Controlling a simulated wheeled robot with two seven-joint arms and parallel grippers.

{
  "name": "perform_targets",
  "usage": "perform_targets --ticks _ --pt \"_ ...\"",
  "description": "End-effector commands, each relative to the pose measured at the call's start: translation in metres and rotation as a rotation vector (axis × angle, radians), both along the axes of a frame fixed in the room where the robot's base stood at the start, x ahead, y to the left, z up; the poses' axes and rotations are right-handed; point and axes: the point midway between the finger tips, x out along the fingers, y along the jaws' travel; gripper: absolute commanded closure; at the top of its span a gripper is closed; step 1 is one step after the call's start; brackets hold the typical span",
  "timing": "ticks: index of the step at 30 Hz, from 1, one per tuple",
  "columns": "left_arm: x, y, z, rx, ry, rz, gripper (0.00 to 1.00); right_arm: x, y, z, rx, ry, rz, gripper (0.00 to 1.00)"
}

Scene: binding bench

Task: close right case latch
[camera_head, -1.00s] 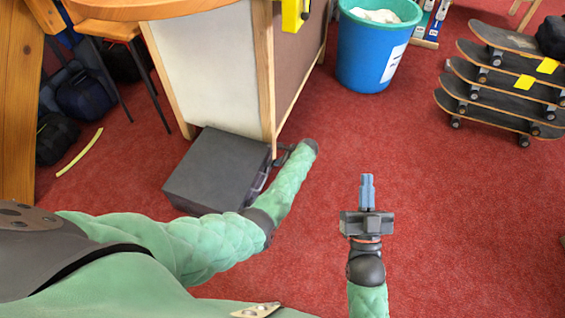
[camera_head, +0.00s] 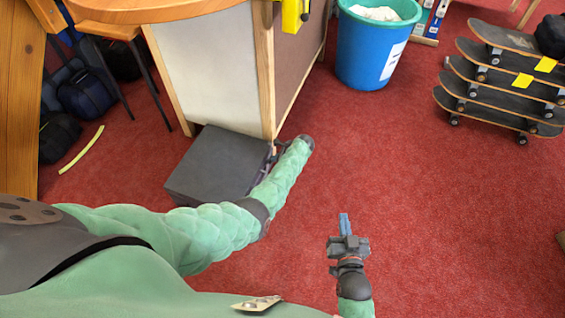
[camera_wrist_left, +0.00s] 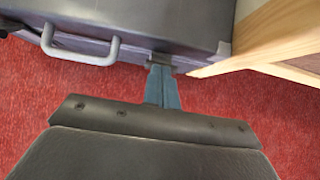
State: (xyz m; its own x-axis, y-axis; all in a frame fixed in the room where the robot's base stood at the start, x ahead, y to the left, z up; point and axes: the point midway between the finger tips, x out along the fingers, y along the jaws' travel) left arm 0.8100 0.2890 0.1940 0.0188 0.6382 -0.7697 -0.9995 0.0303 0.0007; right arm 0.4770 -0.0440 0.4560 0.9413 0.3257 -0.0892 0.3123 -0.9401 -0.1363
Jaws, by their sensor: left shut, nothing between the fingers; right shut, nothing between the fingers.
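A dark grey case (camera_head: 218,163) lies flat on the red carpet beside the cabinet. In the left wrist view the case (camera_wrist_left: 150,22) fills the top, with its grey handle (camera_wrist_left: 80,50) left of centre. A small dark latch (camera_wrist_left: 162,59) is on its front face, right of the handle. My left gripper (camera_wrist_left: 161,72) is shut and empty, its blue-grey fingertips right at this latch; I cannot tell whether they touch. In the head view the left gripper is mostly hidden by my forearm. My right gripper (camera_head: 344,223) is shut and empty above open carpet.
A wooden-edged cabinet (camera_head: 210,70) stands right behind the case; its wooden leg (camera_wrist_left: 265,45) is close to my left fingers. A blue bin (camera_head: 370,55) and stacked skateboards (camera_head: 500,85) stand further right. The carpet between them is clear.

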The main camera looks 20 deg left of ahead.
Motion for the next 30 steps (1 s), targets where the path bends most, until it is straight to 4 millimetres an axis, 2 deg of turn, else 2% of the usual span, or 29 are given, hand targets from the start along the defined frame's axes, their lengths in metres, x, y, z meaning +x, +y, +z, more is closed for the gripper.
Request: perform_targets --ticks 8,30 --pt "0.000 0.000 0.001 0.000 0.000 0.000 1.00 0.000 0.000 0.002 0.001 -0.002 0.000 1.00" --pt "-0.002 -0.002 0.019 0.000 0.000 0.001 1.00 0.000 0.000 0.026 0.001 -0.003 0.000 1.00"
